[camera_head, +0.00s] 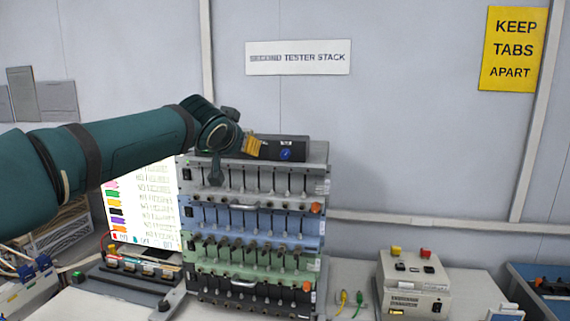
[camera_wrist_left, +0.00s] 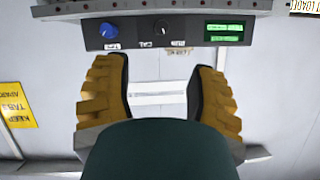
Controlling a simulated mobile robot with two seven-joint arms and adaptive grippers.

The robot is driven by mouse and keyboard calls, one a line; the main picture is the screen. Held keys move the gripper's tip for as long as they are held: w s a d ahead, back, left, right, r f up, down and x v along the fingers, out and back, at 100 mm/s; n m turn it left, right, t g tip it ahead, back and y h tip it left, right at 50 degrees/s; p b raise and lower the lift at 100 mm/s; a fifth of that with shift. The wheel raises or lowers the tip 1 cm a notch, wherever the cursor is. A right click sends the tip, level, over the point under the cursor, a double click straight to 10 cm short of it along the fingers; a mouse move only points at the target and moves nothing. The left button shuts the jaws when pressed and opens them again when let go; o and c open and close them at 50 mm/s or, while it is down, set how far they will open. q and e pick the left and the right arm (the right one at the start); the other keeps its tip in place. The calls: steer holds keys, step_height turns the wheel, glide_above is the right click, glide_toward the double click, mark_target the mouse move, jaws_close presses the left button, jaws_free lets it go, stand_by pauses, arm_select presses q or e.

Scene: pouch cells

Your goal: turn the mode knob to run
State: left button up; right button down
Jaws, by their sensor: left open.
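A dark control box (camera_head: 300,145) sits on top of the tester stack (camera_head: 255,180). It has a blue knob (camera_head: 286,154) on its front. In the left wrist view, which is upside down, the box panel (camera_wrist_left: 185,38) shows the blue knob (camera_wrist_left: 108,31), a small dark knob (camera_wrist_left: 162,26) between small labels, and a lit green display (camera_wrist_left: 224,30). Which way the dark knob points is too small to tell. My left gripper (camera_head: 248,145) is open and empty in front of the box. In the wrist view its yellow fingers (camera_wrist_left: 160,72) are apart, clear of both knobs.
The stack has several tiers of cell slots, with orange knobs (camera_head: 316,208) at the right. A beige box (camera_head: 413,285) with yellow and red buttons stands on the bench at right. A lit screen (camera_head: 140,205) is behind my left arm.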

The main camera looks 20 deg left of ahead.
mark_target(251, 163)
arm_select(q)
steer(key=shift+p+x, duration=2.9)
steer(key=shift+x, duration=4.05)
arm_select(e)
steer(key=shift+w+d+r, duration=0.1)
steer(key=shift+w+r, duration=0.2)
steer(key=shift+r, duration=0.65)
steer(key=shift+w+r, duration=0.35)
steer(key=shift+r, duration=0.55)
steer(key=shift+w+d+r, duration=0.1)
steer(key=shift+w+r, duration=0.2)
steer(key=shift+r, duration=0.65)
arm_select(q)
steer(key=shift+a, duration=0.15)
jaws_close()
